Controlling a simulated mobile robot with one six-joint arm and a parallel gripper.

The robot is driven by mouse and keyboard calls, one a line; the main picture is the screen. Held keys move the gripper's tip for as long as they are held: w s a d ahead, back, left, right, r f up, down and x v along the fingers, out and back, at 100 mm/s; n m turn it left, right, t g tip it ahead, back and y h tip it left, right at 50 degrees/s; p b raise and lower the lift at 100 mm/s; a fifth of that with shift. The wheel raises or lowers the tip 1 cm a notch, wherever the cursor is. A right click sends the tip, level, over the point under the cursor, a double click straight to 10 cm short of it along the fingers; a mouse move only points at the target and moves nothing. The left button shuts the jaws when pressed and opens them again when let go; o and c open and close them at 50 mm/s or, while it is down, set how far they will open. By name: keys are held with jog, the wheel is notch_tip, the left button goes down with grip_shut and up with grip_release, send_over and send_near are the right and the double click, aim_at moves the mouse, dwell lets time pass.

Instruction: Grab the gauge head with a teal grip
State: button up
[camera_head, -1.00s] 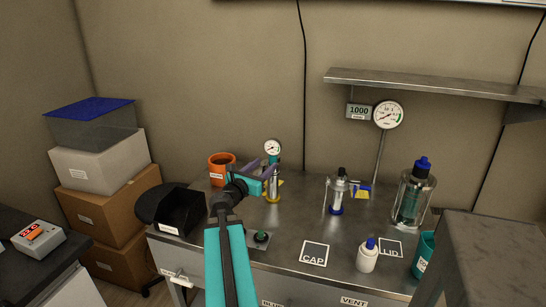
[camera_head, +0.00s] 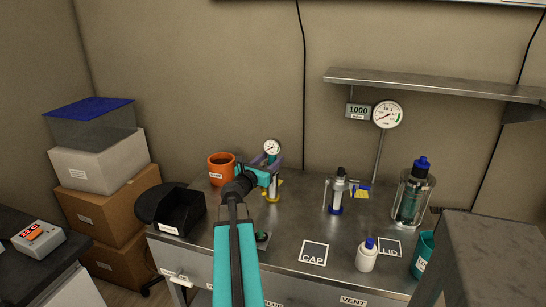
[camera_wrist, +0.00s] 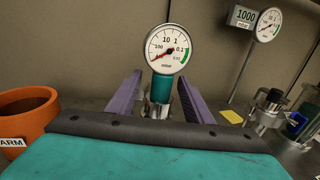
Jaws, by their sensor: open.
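The gauge head (camera_head: 272,148) has a round white dial and stands upright on a metal stem with a yellow base on the bench. In the wrist view its dial (camera_wrist: 167,50) faces me, with the teal grip (camera_wrist: 161,88) below it. My gripper (camera_head: 268,162) is at the gauge head, its purple fingers spread. In the wrist view my gripper (camera_wrist: 157,95) has one finger on each side of the teal grip, with gaps on both sides. The lower stem is partly hidden by my gripper's body.
An orange pot (camera_head: 221,170) stands close to the left of my gripper. A clear cylinder with a blue base (camera_head: 337,192) stands to the right, and a second dial (camera_head: 387,115) on a post behind it. A black bin (camera_head: 181,212) is at the bench's left.

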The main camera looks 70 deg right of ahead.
jog(key=d, duration=0.2)
jog(key=s+d, duration=0.1)
jog(key=d, duration=0.2)
jog(key=shift+f, duration=0.1)
dwell(0.7)
jog(key=shift+p, duration=0.3)
grip_shut()
